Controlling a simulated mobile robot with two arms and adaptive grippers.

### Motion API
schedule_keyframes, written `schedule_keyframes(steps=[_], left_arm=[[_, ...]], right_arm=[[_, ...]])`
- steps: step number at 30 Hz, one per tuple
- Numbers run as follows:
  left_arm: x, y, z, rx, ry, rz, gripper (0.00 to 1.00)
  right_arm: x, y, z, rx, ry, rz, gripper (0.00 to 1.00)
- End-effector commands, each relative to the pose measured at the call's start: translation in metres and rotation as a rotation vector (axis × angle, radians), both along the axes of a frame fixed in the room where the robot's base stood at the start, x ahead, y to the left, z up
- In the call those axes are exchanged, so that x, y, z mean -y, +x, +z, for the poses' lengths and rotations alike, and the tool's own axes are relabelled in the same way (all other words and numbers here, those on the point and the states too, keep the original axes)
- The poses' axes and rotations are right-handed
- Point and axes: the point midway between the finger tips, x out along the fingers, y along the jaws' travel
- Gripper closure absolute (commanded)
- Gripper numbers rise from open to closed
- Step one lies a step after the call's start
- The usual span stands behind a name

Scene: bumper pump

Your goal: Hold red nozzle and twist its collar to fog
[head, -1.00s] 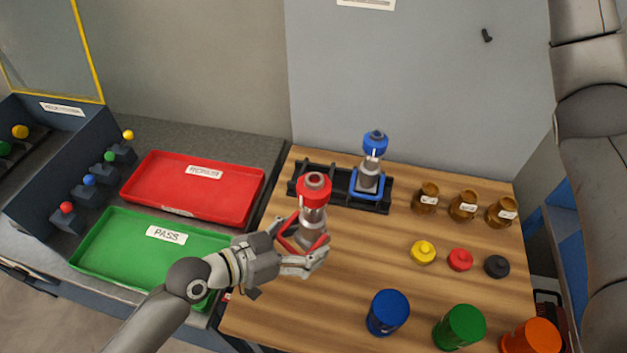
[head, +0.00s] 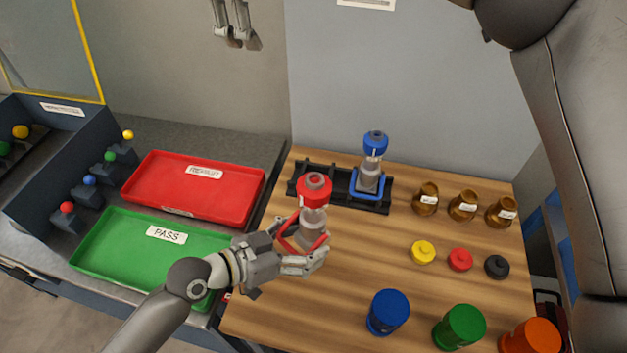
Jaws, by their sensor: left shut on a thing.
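The red nozzle (head: 315,188) has a red top collar, a grey body and a red looped handle. It stands roughly upright over the left side of the wooden table. My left gripper (head: 306,248) is shut on its lower part, around the grey body and handle; the fingers partly hide it. The collar is uncovered, and its setting cannot be read. Two fingers of my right gripper (head: 240,38) hang down at the top edge, well above and left of the nozzle and apart from it. Their opening is unclear.
A blue nozzle (head: 368,178) stands in a black rack (head: 317,178) behind the red one. Brown bottles (head: 463,206), small knobs (head: 460,260) and coloured cylinders (head: 459,327) fill the table's right side. A red tray (head: 195,185) and a green tray (head: 120,255) lie left.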

Motion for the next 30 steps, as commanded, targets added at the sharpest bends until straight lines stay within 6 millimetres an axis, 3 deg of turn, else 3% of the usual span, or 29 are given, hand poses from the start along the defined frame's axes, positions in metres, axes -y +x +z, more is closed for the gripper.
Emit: schedule_keyframes(steps=[3,6,10,15,21,30], left_arm=[[0.000,0.001,0.003,0.004,-0.004,0.001,0.73],[0.000,0.001,0.003,0.004,-0.004,0.001,0.73],[0.000,0.001,0.003,0.005,-0.004,0.001,0.73],[0.000,0.001,0.003,0.005,-0.004,0.001,0.73],[0.000,0.001,0.003,0.004,-0.004,0.001,0.73],[0.001,0.001,0.003,0.004,-0.004,0.001,0.73]], right_arm=[[-0.020,-0.043,-0.040,-0.110,-0.189,0.134,0.29],[-0.025,-0.080,-0.072,-0.213,-0.357,0.236,0.29],[-0.020,-0.121,-0.105,-0.345,-0.562,0.342,0.29],[-0.007,-0.158,-0.130,-0.479,-0.760,0.424,0.29],[0.004,-0.172,-0.142,-0.546,-0.845,0.454,0.29],[0.035,-0.160,-0.176,-0.552,-0.843,0.456,0.29]])
